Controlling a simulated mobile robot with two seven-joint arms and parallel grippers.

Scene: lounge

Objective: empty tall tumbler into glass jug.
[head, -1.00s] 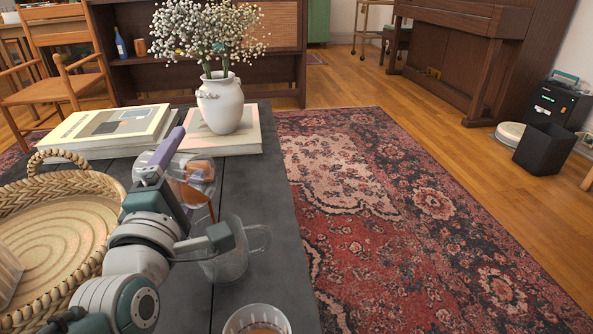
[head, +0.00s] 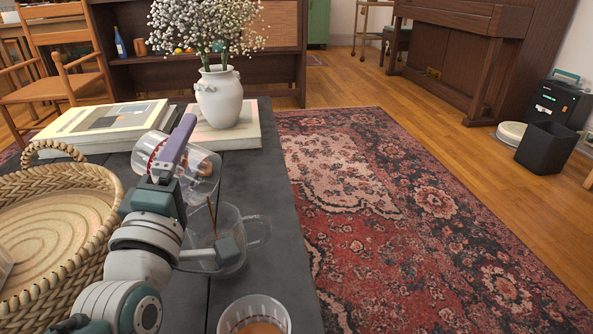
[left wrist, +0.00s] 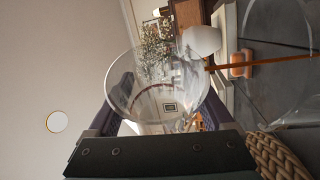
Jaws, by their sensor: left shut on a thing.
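My left gripper (head: 180,146) is shut on the clear tall tumbler (head: 205,171). The tumbler is tipped well over toward the right, above the glass jug. A thin brown stream falls from its mouth to the jug, and a little brown liquid shows near the mouth. The glass jug (head: 233,222) stands upright on the dark table, its handle to the right. A part of my left wrist hides some of it. In the left wrist view the tumbler (left wrist: 150,90) and the brown stream show, with the jug (left wrist: 300,110) partly visible at right. My right gripper is not in view.
A glass with brown liquid (head: 252,318) stands at the near table edge. A woven tray (head: 105,225) lies left of my arm. Behind are books (head: 85,145) and a white vase of flowers (head: 219,100). The table's right edge is close to the jug.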

